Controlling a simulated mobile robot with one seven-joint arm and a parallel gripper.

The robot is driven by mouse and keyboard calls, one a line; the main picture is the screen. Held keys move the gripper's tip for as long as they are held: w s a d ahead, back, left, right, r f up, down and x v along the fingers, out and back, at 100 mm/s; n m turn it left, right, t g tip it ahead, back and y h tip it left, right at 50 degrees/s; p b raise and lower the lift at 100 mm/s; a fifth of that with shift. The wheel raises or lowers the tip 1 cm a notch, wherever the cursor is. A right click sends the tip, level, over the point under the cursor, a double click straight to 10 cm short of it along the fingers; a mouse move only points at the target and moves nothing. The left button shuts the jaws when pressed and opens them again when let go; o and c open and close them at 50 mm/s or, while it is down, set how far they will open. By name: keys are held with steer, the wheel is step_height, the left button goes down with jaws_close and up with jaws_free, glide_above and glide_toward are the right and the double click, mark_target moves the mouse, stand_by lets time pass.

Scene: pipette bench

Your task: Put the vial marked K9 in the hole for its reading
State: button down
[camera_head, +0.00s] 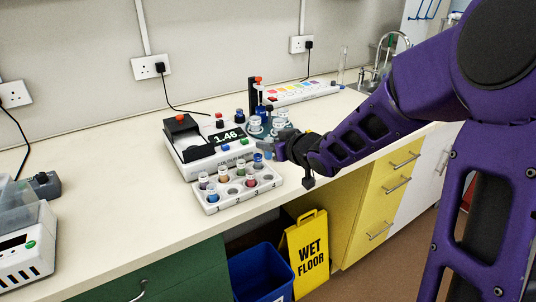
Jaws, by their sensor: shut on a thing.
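A white rack (226,203) with holes stands at the front of the bench and holds several capped vials with coloured contents. A meter (193,158) behind it reads 1.46 on its dark display (227,136). My gripper (268,149) is at the rack's back right corner, shut on a vial with blue contents (258,160). I cannot tell whether this vial is in a hole or just above the rack. Some front holes, such as one at the right, look empty. The K9 mark and the hole labels are too small to read.
A round holder with clear vials (255,124) stands behind my gripper. A strip with coloured squares (295,92) lies farther back. A balance (27,243) is at the left. The bench (110,226) between balance and rack is clear. A blue bin (262,273) stands below.

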step_height(320, 180, up, 2)
steer(key=a, duration=0.2)
steer(key=n+g+y+p, duration=0.2)
steer(key=n+g+y, duration=0.1)
steer(key=n+y, duration=0.1)
glide_above(232, 183)
steer(key=s+d, duration=0.1)
steer(key=s, duration=0.1)
steer(key=shift+n+g, duration=0.3)
steer(key=shift+g, duration=0.2)
steer(key=f+b, duration=0.2)
steer(key=f, duration=0.1)
steer(key=s+f+b, duration=0.1)
steer(key=f, duration=0.1)
steer(key=shift+a, duration=0.2)
steer(key=shift+f+b, duration=0.8)
steer(key=shift+f, duration=1.45)
steer(key=shift+f, duration=0.35)
steer(key=c, duration=0.9)
jaws_free()
steer(key=shift+r, duration=0.1)
